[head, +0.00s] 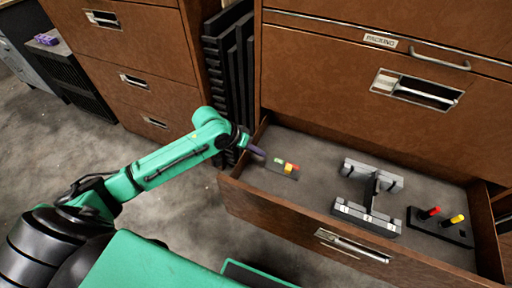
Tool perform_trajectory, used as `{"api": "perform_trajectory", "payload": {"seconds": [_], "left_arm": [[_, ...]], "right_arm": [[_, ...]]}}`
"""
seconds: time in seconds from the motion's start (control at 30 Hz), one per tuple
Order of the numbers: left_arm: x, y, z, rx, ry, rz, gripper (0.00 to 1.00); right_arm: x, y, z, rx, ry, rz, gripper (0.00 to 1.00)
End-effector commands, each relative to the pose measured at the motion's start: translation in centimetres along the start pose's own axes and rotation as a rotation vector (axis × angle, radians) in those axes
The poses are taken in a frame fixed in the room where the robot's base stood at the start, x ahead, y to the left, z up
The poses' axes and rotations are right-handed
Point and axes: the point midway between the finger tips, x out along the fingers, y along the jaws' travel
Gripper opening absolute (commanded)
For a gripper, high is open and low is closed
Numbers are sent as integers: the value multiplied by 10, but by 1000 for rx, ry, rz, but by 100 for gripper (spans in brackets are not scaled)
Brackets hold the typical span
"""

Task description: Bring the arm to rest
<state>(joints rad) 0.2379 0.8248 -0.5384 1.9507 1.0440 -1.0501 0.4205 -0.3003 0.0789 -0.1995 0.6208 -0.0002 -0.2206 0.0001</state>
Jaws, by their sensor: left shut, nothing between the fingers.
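My left arm (170,165) is green and reaches in from the left. Its left gripper (257,151) is dark, small in the view and shut with nothing in it. It is at the left end of an open brown drawer (300,221), over or close to its left wall. I cannot tell its exact height. My right gripper is out of the picture.
The drawer holds a small plate with coloured pieces (285,167), a grey H-shaped part (369,194) and a dark block with red and yellow pegs (440,228). Brown cabinets (330,62) stand behind. Grey floor (70,140) is clear at left.

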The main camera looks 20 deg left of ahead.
Motion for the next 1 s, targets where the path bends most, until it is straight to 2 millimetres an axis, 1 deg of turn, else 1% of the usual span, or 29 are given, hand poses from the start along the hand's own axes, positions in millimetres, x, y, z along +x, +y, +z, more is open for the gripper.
{"api": "perform_trajectory", "payload": {"seconds": [0.03, 0.13, 0.67, 0.73, 0.9, 1.0], "left_arm": [[-6, 0, 0, 0, 0, -1, 0], [-12, 0, 0, 1, -1, -1, 0], [-14, 1, -1, 1, 0, 0, 0], [-21, 5, -5, 1, 1, 0, 0], [-50, 20, -20, 1, 0, 0, 0], [-63, 27, -27, 1, 0, 0, 0]], "right_arm": [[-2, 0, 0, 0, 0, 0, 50], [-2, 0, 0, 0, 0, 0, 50], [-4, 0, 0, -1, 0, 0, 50], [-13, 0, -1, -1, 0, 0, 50], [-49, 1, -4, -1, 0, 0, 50], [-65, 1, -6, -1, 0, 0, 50]]}}
